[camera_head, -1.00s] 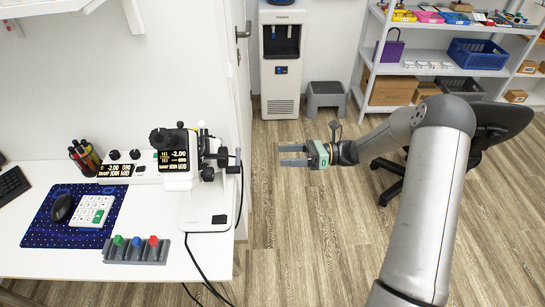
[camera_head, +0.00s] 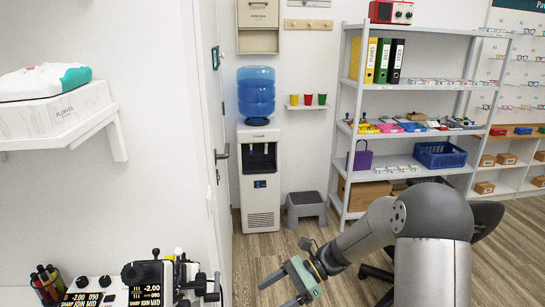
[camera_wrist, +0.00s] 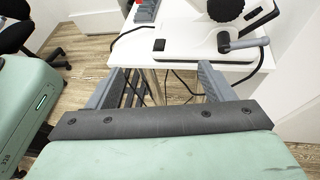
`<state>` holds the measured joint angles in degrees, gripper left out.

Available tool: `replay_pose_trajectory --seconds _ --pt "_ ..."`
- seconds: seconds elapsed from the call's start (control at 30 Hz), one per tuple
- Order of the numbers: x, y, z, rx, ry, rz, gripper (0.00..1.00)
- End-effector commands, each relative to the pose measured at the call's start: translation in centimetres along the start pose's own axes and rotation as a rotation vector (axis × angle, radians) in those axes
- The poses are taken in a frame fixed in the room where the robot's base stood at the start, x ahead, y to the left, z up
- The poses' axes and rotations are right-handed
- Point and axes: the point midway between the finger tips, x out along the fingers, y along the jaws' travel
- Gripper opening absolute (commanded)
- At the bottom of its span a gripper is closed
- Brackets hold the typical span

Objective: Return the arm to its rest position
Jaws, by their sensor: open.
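My gripper (camera_head: 277,293) is in the lower middle of the head view, at the end of my grey arm (camera_head: 375,228). Its two fingers point left, apart and with nothing between them, in the open space right of the desk. In the wrist view my gripper (camera_wrist: 161,72) shows both fingers spread. Beyond them are the white desk's edge (camera_wrist: 180,57) and the base of the eye-test device. In the head view the eye-test device (camera_head: 148,285) shows at the bottom left, cut off by the frame. The gripper is apart from it.
A water cooler (camera_head: 259,180), a grey step stool (camera_head: 306,209) and a shelf unit (camera_head: 345,115) stand along the back. A dark office chair (camera_head: 487,216) is behind my arm. A wall shelf (camera_head: 60,138) juts out at left. Floor (camera_head: 262,248) is clear before the cooler.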

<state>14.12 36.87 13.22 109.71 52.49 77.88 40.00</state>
Motion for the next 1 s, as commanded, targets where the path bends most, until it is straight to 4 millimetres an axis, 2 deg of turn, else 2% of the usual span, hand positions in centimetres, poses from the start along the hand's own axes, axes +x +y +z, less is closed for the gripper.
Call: replay_pose_trajectory --seconds 0.03,0.17,0.3,0.5,0.6,0.7,1.0 --pt "-0.1 2.3 1.0 -0.094 0.111 0.037 0.75" --pt "-1.1 8.0 1.7 -0.341 0.372 0.146 0.75" --pt "-3.0 13.8 2.1 -0.612 0.624 0.284 0.75" --pt "-5.9 20.4 1.8 -0.96 0.907 0.49 0.75" --pt "-6.8 22.4 1.6 -1.079 0.995 0.571 0.75" --pt "-7.4 23.6 1.3 -1.151 1.045 0.624 0.75" --pt "-7.7 24.0 1.2 -1.186 1.069 0.653 0.75"
